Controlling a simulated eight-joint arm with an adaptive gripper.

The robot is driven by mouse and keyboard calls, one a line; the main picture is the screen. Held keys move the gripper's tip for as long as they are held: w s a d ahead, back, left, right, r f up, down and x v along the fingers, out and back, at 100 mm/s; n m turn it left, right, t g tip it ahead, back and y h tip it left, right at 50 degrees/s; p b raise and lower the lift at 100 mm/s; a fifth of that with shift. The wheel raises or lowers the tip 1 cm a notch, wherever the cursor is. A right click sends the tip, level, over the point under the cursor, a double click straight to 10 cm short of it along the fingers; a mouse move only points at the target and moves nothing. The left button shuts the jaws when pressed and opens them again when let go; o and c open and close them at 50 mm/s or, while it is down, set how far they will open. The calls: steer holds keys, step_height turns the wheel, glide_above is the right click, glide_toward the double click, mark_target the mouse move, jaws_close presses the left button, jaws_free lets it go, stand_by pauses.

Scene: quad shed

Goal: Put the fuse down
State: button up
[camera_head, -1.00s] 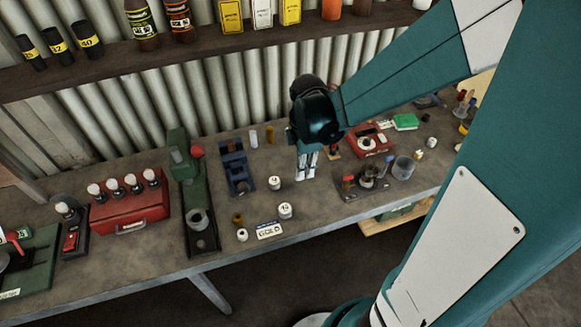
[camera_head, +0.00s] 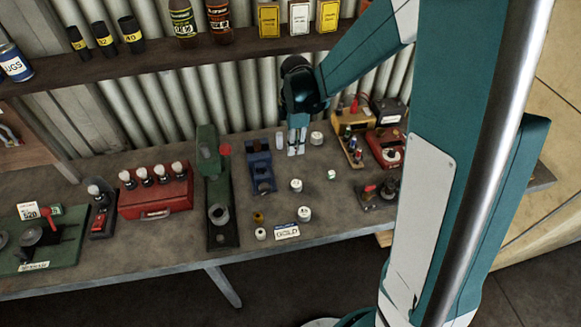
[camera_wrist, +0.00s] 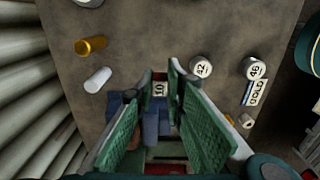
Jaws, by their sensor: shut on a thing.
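My gripper (camera_head: 296,150) is above the workbench, just right of the blue holder (camera_head: 262,172) in the head view. In the wrist view my gripper (camera_wrist: 160,90) has its green-padded fingers close around a small fuse with a white end marked 10 (camera_wrist: 159,89). The rest of the fuse is hidden between the fingers. Parts of the blue holder (camera_wrist: 150,128) show beyond and below the fingers.
White cylinders marked 32 (camera_wrist: 201,67) and 48 (camera_wrist: 254,67) stand near a GOLD card (camera_head: 287,231). A brass cylinder (camera_wrist: 90,45) and a white one (camera_wrist: 98,80) are at the back. A green press (camera_head: 210,185) and red case (camera_head: 156,192) stand left.

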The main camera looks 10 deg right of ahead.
steer(key=shift+w+a+f, duration=0.1)
steer(key=shift+w+a, duration=0.3)
steer(key=shift+w, duration=0.25)
steer(key=shift+f, duration=0.1)
glide_above(292, 167)
steer(key=shift+s+a+f, duration=0.1)
steer(key=shift+f, duration=2.7)
steer(key=shift+f, duration=0.15)
steer(key=shift+f, duration=1.95)
steer(key=shift+f, duration=0.15)
steer(key=o, duration=0.7)
steer(key=shift+r, duration=0.2)
